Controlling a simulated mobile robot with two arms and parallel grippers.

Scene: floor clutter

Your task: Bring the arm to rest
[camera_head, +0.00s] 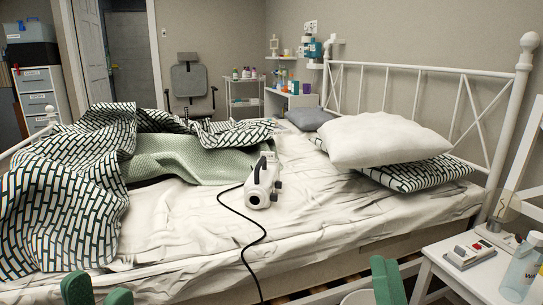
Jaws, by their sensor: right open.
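My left gripper (97,292) shows at the bottom left edge as two green finger parts, in front of the bed. Most of it is cut off by the frame, so I cannot tell whether its jaws are open. My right gripper (396,281) shows at the bottom right of centre as green fingers, open, with nothing seen between them. It is left of the white bedside table (450,264). The arms themselves are out of view.
A bed with a rumpled white sheet (325,203) fills the middle. A patterned blanket (65,205) covers the left side, pillows (380,140) the right. A bottle (522,268) stands on the bedside table.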

